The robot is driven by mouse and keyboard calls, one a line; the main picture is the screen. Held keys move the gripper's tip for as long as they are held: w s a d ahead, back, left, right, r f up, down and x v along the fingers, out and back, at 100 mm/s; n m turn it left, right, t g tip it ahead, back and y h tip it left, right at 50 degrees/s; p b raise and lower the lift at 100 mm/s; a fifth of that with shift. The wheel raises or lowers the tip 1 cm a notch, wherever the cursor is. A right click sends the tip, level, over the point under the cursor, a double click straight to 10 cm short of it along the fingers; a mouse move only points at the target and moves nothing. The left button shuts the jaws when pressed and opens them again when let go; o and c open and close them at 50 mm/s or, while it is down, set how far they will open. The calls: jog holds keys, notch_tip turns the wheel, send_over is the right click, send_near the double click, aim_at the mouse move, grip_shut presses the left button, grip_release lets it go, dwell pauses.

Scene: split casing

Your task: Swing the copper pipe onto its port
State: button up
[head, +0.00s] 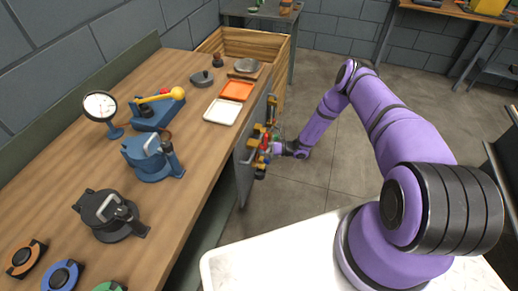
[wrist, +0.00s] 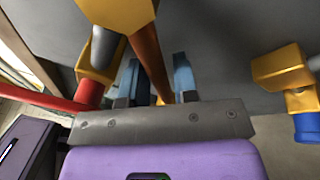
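The copper pipe (wrist: 152,62) is orange-brown in the wrist view. It runs from a large yellow fitting (wrist: 118,12) at the top down between my fingers. My gripper (wrist: 156,82) has one blue-tipped finger on each side of the pipe, with gaps visible, so it looks open around it. The pipe's lower end is hidden by the gripper body, and I cannot make out which port belongs to it. In the head view my gripper (head: 275,148) is at the cluster of pipes on the bench's side panel, where the copper pipe is too small to tell apart.
A yellow elbow (wrist: 98,58) and a red pipe (wrist: 70,98) are close to my left finger. Another yellow elbow (wrist: 282,70) with a blue end (wrist: 308,126) is at the right. The grey panel (wrist: 225,50) is behind. The workbench (head: 180,206) holds tools and trays.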

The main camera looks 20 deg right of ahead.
jog(key=shift+a, duration=0.15)
grip_shut()
jog(key=shift+w+f, duration=0.1)
jog(key=w+d+f+n+h, duration=0.2)
jog(key=w+d+n+h, duration=0.1)
jog(key=n, duration=0.5)
jog(key=shift+w+d+f+n+t, duration=0.3)
jog(key=shift+w+d+t, duration=0.1)
jog(key=shift+w, duration=0.5)
grip_release()
